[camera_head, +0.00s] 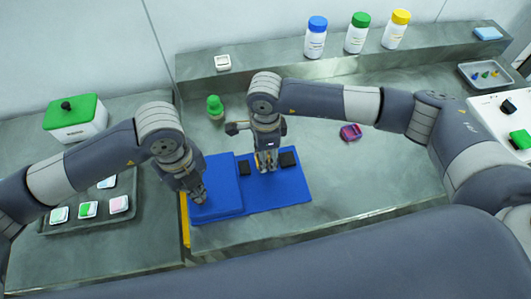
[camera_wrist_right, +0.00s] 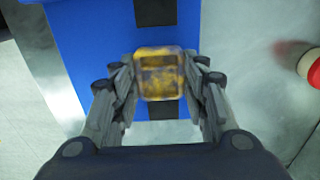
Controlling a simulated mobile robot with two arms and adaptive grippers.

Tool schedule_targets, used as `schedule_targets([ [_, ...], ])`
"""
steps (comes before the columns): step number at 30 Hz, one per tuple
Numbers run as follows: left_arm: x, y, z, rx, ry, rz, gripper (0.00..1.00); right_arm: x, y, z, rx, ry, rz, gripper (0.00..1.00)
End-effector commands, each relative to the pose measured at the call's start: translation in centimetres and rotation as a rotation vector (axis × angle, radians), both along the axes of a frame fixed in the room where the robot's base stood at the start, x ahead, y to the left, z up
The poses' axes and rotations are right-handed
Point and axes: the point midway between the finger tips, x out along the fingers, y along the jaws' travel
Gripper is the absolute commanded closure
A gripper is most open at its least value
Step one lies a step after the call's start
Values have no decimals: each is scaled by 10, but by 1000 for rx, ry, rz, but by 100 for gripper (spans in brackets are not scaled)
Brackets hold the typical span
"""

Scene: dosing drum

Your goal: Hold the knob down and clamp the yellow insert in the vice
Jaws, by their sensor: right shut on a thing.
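The yellow insert (camera_wrist_right: 160,72) is a translucent yellow block between the fingertips of my right gripper (camera_wrist_right: 160,80), which is shut on it. In the head view my right gripper (camera_head: 266,167) points down over the vice's blue base (camera_head: 285,190), between two black jaws (camera_head: 288,159) (camera_head: 244,168). The wrist view shows black jaw pieces above and below the insert. My left gripper (camera_head: 198,196) points down onto the raised blue block (camera_head: 222,176) left of the jaws. I see no knob there; the gripper may hide it. Its finger opening is unclear.
A green-topped bottle (camera_head: 215,107) stands behind the vice and a magenta object (camera_head: 350,132) lies to its right. Bottles (camera_head: 316,40) stand on the back shelf. A red-and-white object (camera_wrist_right: 309,65) is at the wrist view's right edge.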

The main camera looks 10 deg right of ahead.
Motion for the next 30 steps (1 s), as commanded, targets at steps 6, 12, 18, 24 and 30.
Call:
schedule_targets([
  [6, -1, 0, -2, 1, 4, 0, 100, 0, 0, -1, 0, 0, 0, 81],
  [12, -1, 0, -2, 1, 4, 0, 100, 0, 0, -4, 0, 0, 0, 81],
  [18, -1, 0, -2, 1, 4, 0, 100, 0, 1, -11, 0, 0, 1, 81],
  [24, -1, 0, -2, 1, 4, 0, 100, 0, 1, -19, 0, 1, 0, 81],
  [30, -1, 0, -2, 1, 4, 0, 100, 0, 1, -20, 0, 0, 0, 81],
])
